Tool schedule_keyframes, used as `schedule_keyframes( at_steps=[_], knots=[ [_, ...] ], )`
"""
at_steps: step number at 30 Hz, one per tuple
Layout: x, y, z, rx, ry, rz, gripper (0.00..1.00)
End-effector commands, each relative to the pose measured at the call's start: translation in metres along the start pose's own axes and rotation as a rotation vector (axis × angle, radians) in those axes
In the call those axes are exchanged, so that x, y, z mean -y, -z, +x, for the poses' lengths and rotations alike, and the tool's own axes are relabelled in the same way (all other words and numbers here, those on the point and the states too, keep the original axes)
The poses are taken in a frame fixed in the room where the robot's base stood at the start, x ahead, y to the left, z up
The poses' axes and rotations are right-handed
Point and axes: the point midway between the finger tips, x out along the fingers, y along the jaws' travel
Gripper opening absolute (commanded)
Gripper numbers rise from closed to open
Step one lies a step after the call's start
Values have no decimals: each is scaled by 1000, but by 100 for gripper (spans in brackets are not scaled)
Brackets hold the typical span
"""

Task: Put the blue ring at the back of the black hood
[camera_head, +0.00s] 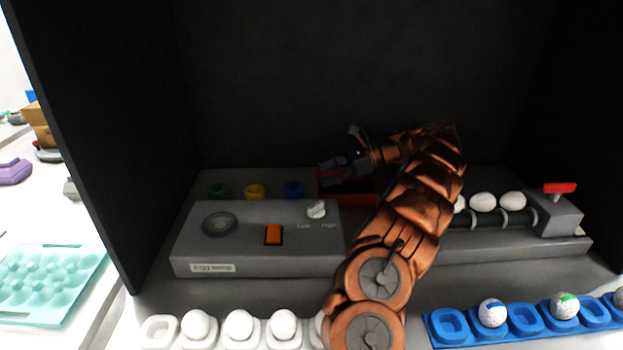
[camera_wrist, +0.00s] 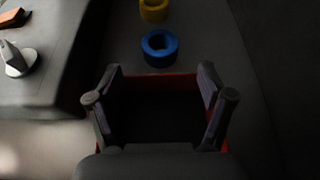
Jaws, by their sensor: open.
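The blue ring (camera_head: 293,190) stands on the floor at the back of the black hood (camera_head: 350,75), at the right end of a row of rings. It also shows in the wrist view (camera_wrist: 160,60), upright and just beyond my fingertips. My gripper (camera_head: 328,170) is to the right of the blue ring and apart from it. In the wrist view my gripper (camera_wrist: 161,78) is open and empty, with its two fingers spread over a red-rimmed dark box.
A yellow ring (camera_head: 255,192) and a green ring (camera_head: 218,191) stand left of the blue one. A grey device (camera_head: 255,250) with a knob and orange switch lies in front of them. The red box (camera_head: 367,186) is under my gripper. Eggs sit on rollers at right.

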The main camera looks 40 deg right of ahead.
Motion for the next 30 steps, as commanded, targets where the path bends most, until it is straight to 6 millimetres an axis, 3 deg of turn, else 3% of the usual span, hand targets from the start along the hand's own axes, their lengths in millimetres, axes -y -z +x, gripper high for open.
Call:
schedule_keyframes(
  at_steps=[3,9,30],
  knots=[
    [1,-1,-15,-2,3,-3,80],
    [0,0,-26,-1,1,-1,80],
    [-2,-6,-23,-1,-8,-13,80]
  ],
)
